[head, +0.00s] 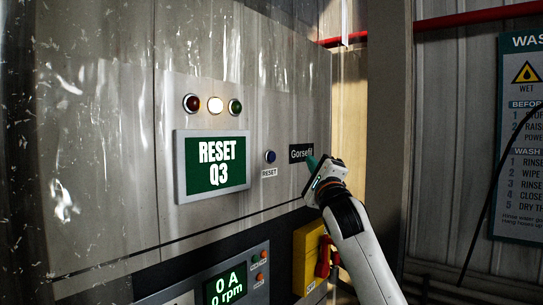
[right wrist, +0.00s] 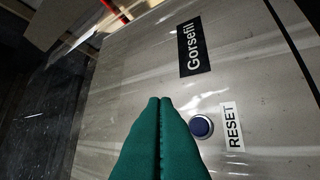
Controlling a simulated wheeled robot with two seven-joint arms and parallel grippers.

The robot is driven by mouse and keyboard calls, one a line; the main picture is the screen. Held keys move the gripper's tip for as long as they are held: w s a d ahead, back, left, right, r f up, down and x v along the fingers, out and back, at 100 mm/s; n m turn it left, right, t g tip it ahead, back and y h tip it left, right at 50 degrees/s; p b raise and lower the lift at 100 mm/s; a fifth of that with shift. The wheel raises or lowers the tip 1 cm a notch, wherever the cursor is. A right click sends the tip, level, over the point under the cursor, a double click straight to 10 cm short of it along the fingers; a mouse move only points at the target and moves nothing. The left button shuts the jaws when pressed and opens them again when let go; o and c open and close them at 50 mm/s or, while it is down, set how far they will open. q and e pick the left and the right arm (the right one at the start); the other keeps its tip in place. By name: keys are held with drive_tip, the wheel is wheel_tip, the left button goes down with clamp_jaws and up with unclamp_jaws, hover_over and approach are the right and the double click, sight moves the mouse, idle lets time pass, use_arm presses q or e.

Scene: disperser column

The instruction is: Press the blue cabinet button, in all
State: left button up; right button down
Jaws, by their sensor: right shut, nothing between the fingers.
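The blue button (head: 270,156) sits on the grey cabinet face (head: 285,100), above a small RESET label (head: 269,173) and right of a green screen reading RESET Q3 (head: 212,162). My right gripper (head: 312,162) is shut and empty, to the right of the button, over the edge of the black Gorsefil plate (head: 300,153). In the right wrist view the closed green fingertips (right wrist: 160,100) point toward the cabinet, and the blue button (right wrist: 200,126) shows beside them, apart in the picture. I cannot tell how far the tips are from the surface. My left gripper is not in view.
Red, lit white and green lamps (head: 215,104) sit above the screen. Below are a meter panel (head: 240,280) reading 0 A, 0 rpm, and a yellow box with a red switch (head: 322,257) near my right arm. A wash sign (head: 520,140) hangs at right.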

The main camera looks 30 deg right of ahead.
drive_tip(key=p, duration=0.2)
approach(275, 155)
drive_tip(key=w+d+r, duration=0.3)
drive_tip(key=shift+w+a+f, duration=0.15)
drive_tip(key=shift+w+a, duration=0.1)
drive_tip(key=shift+w, duration=0.3)
drive_tip(key=shift+w, duration=0.1)
idle(1.7)
drive_tip(key=shift+w+a, duration=0.15)
drive_tip(key=shift+w, duration=0.15)
drive_tip(key=shift+w+a+b, duration=0.2)
drive_tip(key=shift+w+b, duration=0.1)
drive_tip(key=shift+w, duration=0.15)
idle(0.7)
drive_tip(key=shift+s+d, duration=0.1)
drive_tip(key=shift+s, duration=0.05)
drive_tip(key=shift+s+d+b, duration=0.2)
drive_tip(key=shift+s+b, duration=0.1)
drive_tip(key=shift+s, duration=0.35)
